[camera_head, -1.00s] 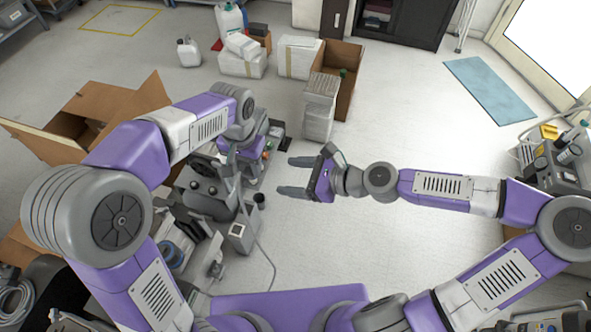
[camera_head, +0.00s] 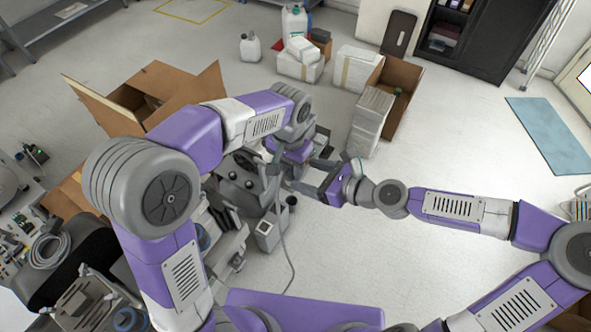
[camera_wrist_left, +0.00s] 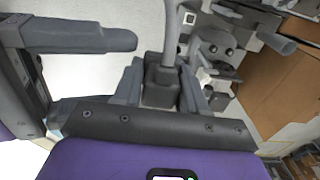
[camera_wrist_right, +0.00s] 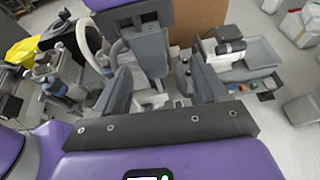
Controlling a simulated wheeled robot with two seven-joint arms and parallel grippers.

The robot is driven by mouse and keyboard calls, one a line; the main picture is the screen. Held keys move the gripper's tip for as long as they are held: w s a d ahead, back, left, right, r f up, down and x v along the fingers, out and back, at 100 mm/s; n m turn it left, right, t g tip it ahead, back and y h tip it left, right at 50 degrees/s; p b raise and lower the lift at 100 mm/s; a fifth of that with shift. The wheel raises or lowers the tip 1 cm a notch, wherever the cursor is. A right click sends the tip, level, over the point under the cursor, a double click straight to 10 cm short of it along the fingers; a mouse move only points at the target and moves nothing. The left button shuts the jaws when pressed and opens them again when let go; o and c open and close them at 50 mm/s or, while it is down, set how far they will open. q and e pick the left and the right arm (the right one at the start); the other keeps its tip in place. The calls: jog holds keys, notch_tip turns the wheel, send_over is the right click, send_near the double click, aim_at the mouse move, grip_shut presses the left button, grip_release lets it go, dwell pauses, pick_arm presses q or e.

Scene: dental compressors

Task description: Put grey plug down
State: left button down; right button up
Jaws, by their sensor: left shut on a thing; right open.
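The grey plug (camera_wrist_left: 161,84) is pinched between the fingers of my left gripper (camera_wrist_left: 161,90) in the left wrist view, with a grey cable rising from it. In the head view my left gripper (camera_head: 285,160) hangs beside the grey compressor unit (camera_head: 238,180); the plug is too small or hidden there to make out. My right gripper (camera_head: 318,178) is open, its fingers pointing left close to my left gripper. In the right wrist view my right gripper (camera_wrist_right: 160,90) has its fingers apart, with part of my left gripper between or beyond them; contact cannot be told.
A cable (camera_head: 284,240) runs down to the floor beside a small grey box (camera_head: 268,235). An open cardboard box (camera_head: 150,100) stands left, and a white stacked carton (camera_head: 370,120) stands behind my right gripper.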

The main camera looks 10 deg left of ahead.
jog(key=shift+x, duration=2.4)
jog(key=c, duration=0.9)
pick_arm(q)
jog(key=c, duration=0.5)
grip_release()
jog(key=shift+c, duration=0.2)
pick_arm(e)
jog(key=shift+c, duration=0.9)
